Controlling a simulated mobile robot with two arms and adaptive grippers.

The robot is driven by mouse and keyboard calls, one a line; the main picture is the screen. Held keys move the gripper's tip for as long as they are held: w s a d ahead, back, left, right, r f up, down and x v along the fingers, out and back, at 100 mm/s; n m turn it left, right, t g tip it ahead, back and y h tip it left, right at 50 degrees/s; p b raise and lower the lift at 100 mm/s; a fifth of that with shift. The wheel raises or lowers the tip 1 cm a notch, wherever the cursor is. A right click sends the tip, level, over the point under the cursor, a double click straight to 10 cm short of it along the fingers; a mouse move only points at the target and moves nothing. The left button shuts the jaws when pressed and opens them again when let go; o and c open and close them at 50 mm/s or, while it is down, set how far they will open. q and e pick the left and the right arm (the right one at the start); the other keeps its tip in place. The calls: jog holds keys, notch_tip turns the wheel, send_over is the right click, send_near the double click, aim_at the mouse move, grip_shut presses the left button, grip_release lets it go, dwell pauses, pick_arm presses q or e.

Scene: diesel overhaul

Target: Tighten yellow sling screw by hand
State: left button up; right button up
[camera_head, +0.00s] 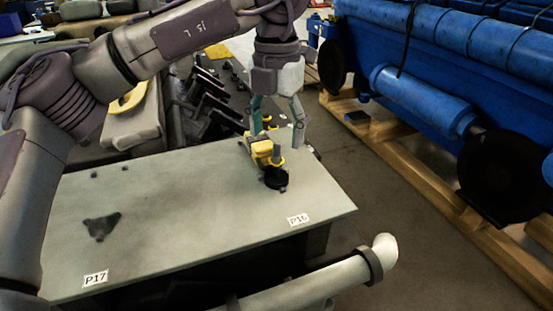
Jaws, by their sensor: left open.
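A yellow sling screw (264,151) with a dark round part (276,178) at its near side stands near the far right of the grey-green table (190,215). My left gripper (272,132) comes down over it from above, with its teal fingers apart on either side of the yellow piece's upper part. The fingers are open, and whether they touch it I cannot tell. The gripper hides part of the screw's top. My right gripper is not in view.
Dark metal parts (205,100) stand behind the table. A large blue engine (450,60) on wooden beams is at right, across bare floor.

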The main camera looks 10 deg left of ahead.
aim_at(277, 150)
pick_arm(q)
jog(key=n, duration=0.2)
jog(key=n+b, duration=0.1)
jog(key=shift+f+n, duration=0.2)
jog(key=shift+n, duration=0.2)
jog(key=shift+f+n+b, duration=0.15)
jog(key=shift+n+b, duration=0.35)
jog(key=shift+n, duration=0.3)
notch_tip(277, 150, down, 4)
jog(key=b, duration=0.3)
jog(key=shift+w+f, duration=0.1)
jog(key=shift+f, duration=0.05)
grip_shut()
